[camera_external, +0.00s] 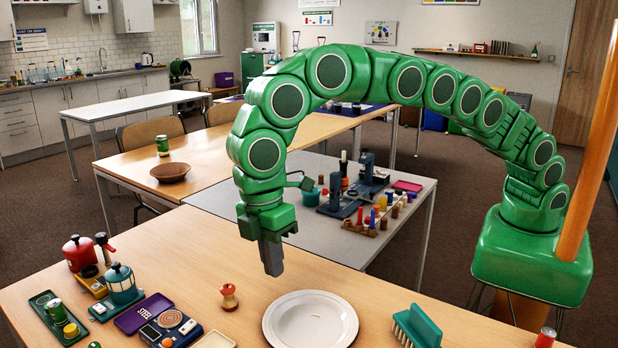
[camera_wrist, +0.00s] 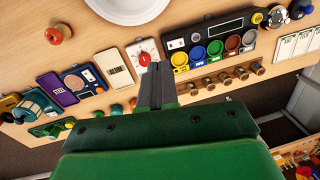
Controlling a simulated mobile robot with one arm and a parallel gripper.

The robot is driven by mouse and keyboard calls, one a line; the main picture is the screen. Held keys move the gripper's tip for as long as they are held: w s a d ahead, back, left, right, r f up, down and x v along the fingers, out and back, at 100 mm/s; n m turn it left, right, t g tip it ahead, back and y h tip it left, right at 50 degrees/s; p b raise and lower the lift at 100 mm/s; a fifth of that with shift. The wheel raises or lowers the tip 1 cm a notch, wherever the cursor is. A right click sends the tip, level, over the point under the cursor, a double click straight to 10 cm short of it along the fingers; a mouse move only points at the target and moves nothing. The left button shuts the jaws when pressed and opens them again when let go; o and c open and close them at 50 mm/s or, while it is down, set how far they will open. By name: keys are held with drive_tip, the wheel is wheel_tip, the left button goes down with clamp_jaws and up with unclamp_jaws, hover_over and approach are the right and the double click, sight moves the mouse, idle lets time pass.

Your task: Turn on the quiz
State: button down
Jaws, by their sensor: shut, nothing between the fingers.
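What looks like the quiz is a dark panel (camera_wrist: 212,33) in the wrist view. It has a dark display strip (camera_wrist: 218,29), a small white switch-like part (camera_wrist: 176,43) at its left end and a row of several coloured round pads, with yellow, blue, green and brown among them. I cannot read the switch's position. The panel does not show in the external view. My gripper (camera_external: 273,271) is shut and empty, pointing down above the front table. In the wrist view its fingertips (camera_wrist: 159,65) appear between the panel's left end and a white card with a red dial (camera_wrist: 146,52).
The front table (camera_external: 190,250) holds a white plate (camera_external: 310,322), a wooden spool (camera_external: 229,296), a teal brush (camera_external: 416,327) and a purple STEEL case (camera_external: 143,314). A row of wooden pegs (camera_wrist: 225,78) stands beside the panel. Bare wood lies around the spool.

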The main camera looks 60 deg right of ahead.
drive_tip(key=s+a+f+n, duration=0.1)
drive_tip(key=s+a+f, duration=0.1)
drive_tip(key=s+a, duration=0.2)
drive_tip(key=shift+a+f, duration=0.25)
drive_tip(key=shift+f, duration=0.05)
drive_tip(key=shift+f, duration=0.1)
drive_tip(key=f, duration=0.4)
drive_tip(key=s+f, duration=0.1)
drive_tip(key=f, duration=0.4)
drive_tip(key=s+f, duration=0.1)
drive_tip(key=f, duration=0.3)
drive_tip(key=shift+f, duration=0.35)
drive_tip(key=shift+f, duration=0.1)
drive_tip(key=shift+s+f, duration=0.1)
